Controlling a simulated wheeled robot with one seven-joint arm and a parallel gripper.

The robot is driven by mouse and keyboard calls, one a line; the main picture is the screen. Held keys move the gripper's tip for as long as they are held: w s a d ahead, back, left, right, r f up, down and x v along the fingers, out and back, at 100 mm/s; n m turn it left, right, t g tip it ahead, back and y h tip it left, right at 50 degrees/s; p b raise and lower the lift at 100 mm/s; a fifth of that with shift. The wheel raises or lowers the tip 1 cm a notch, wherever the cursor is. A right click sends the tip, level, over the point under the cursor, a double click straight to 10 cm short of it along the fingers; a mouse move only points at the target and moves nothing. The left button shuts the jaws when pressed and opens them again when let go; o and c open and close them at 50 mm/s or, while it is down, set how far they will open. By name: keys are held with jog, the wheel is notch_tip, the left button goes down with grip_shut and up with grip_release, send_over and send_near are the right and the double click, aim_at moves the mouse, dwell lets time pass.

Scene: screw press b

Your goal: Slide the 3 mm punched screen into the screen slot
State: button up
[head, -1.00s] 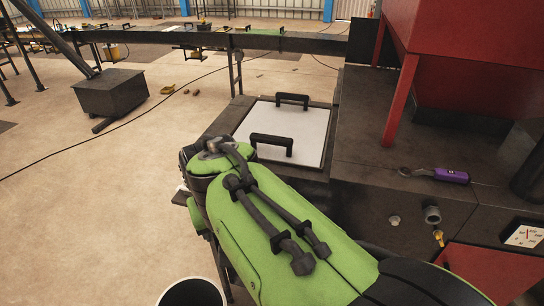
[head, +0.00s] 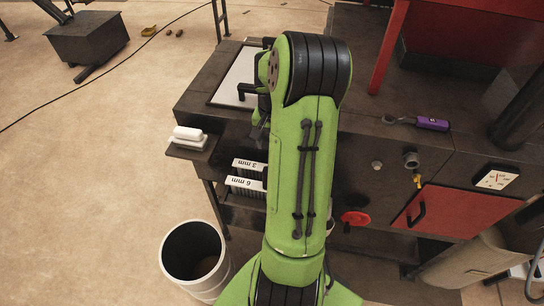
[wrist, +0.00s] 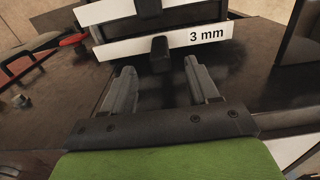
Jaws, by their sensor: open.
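The 3 mm punched screen shows by its white front strip marked "3 mm" (head: 250,165), in a rack under the bench's left end. In the wrist view, the strip (wrist: 120,50) lies just beyond my fingertips, with a dark handle (wrist: 160,55) at its middle. My gripper (wrist: 160,72) is open, its two fingers either side of the handle's line; I cannot tell whether they touch it. The screen's sheet is hidden. In the head view my arm hides most of my gripper. I cannot make out the screen slot.
A strip marked "6 mm" (head: 246,184) sits below the 3 mm one. A white bin (head: 195,258) stands on the floor at front left. A purple-handled tool (head: 431,124) lies on the bench top (head: 365,100). A red door (head: 452,209) is at the right.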

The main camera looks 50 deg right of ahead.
notch_tip(320, 180, down, 9)
jog(key=shift+f+b, duration=0.15)
jog(key=shift+b, duration=0.2)
grip_shut()
jog(key=c, duration=0.6)
grip_release()
grip_shut()
notch_tip(320, 180, up, 14)
jog(key=p, duration=1)
